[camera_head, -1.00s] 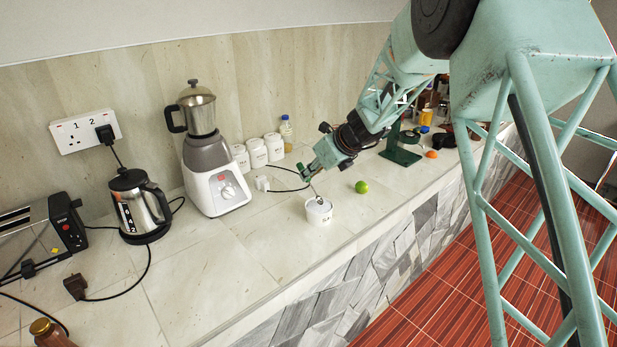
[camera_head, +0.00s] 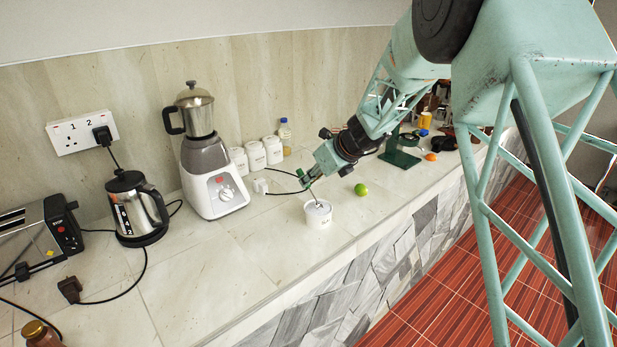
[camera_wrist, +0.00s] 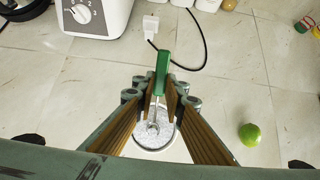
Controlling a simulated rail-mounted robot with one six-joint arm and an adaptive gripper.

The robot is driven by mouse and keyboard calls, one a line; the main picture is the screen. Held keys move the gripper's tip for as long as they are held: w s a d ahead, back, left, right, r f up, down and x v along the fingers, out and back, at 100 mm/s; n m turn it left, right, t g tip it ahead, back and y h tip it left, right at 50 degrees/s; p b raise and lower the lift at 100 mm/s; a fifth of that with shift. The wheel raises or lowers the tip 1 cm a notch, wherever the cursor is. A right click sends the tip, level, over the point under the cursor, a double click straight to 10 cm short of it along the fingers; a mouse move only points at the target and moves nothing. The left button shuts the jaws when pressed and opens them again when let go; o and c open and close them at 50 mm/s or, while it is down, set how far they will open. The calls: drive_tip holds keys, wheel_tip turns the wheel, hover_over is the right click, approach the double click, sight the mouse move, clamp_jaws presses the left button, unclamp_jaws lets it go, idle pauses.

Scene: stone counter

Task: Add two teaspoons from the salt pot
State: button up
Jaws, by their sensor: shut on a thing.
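My gripper (camera_head: 307,178) is shut on a teaspoon with a green handle (camera_wrist: 161,72), and it also shows in the wrist view (camera_wrist: 160,94). The spoon's metal shaft points down and its bowl is at the white contents of a white pot (camera_head: 319,217). In the wrist view the open pot (camera_wrist: 140,149) lies below the fingers, full of white grains, with the spoon's bowl inside the rim. The pot has dark lettering on its front, too small to read. How deep the bowl sits in the grains I cannot tell.
A green lime (camera_head: 361,189) lies right of the pot. A blender (camera_head: 212,180), a kettle (camera_head: 138,208) and a toaster (camera_head: 38,238) stand to the left. Several white canisters (camera_head: 256,155) stand by the wall. A black cable and white plug (camera_wrist: 151,24) lie behind the pot.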

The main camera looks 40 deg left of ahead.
sight(301, 173)
drive_tip(key=shift+d+f+h+p, duration=0.1)
drive_tip(key=shift+f+h+p, duration=0.2)
drive_tip(key=shift+f+p, duration=0.65)
drive_tip(key=shift+r+p, duration=0.25)
drive_tip(key=shift+p, duration=0.35)
drive_tip(key=shift+a+f+h+p, duration=0.25)
drive_tip(key=shift+h+p, duration=0.25)
drive_tip(key=shift+p, duration=3.4)
drive_tip(key=shift+a+f+h+p, duration=0.1)
drive_tip(key=shift+f+h+p, duration=0.3)
drive_tip(key=shift+p, duration=3.5)
drive_tip(key=shift+w+a+r+h+p, duration=0.1)
drive_tip(key=shift+a+r+h+p, duration=0.45)
drive_tip(key=shift+p, duration=3.65)
drive_tip(key=shift+a+g+h, duration=0.15)
drive_tip(key=shift+g+h, duration=0.15)
drive_tip(key=shift+h, duration=0.05)
drive_tip(key=shift+a+r+b, duration=0.1)
drive_tip(key=shift+b, duration=0.25)
drive_tip(key=shift+w+a+r+h, duration=0.15)
drive_tip(key=shift+a+r+h, duration=0.35)
drive_tip(key=shift+r+h, duration=0.3)
drive_tip(key=shift+a+h, duration=0.3)
drive_tip(key=shift+h, duration=0.1)
drive_tip(key=shift+r, duration=0.1)
